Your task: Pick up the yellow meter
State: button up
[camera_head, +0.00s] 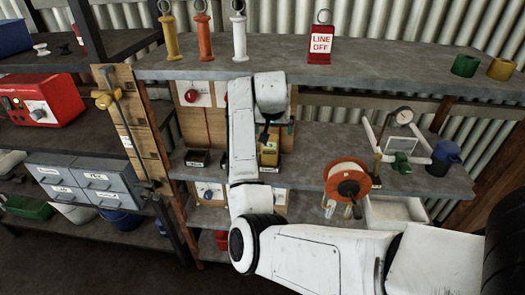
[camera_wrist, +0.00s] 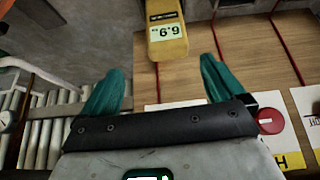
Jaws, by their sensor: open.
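The yellow meter (camera_head: 269,155) stands upright on the middle shelf, just below the end of my arm in the head view. In the wrist view the yellow meter (camera_wrist: 167,42) is at the top centre, with a pale display reading upside down. My gripper (camera_wrist: 158,75) has two teal fingers spread apart, one on each side of the meter's line, with nothing between them. The meter lies just beyond the fingertips. In the head view my gripper (camera_head: 270,131) is small and partly hidden by my wrist, directly above the meter.
A dark tray (camera_head: 197,158) sits left of the meter. An orange cable reel (camera_head: 347,182) stands to the right, with a gauge stand (camera_head: 402,117) and a blue cup (camera_head: 444,158) beyond. Wooden boards back the shelf. The upper shelf (camera_head: 400,72) overhangs, carrying a red LINE OFF sign (camera_head: 320,44).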

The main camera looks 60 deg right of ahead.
aim_at(272, 136)
jog(key=x, duration=0.5)
jog(key=shift+w+d+r+p, duration=0.2)
jog(key=shift+w+p, duration=0.1)
jog(key=shift+w, duration=0.05)
jog(key=x, duration=0.3)
jog(key=p+x, duration=0.1)
jog(key=x, duration=0.1)
jog(key=shift+w+a+f, duration=0.15)
jog(key=shift+w+a, duration=0.05)
jog(key=shift+w, duration=0.15)
jog(key=shift+c, duration=0.3)
jog(key=c, duration=1.2)
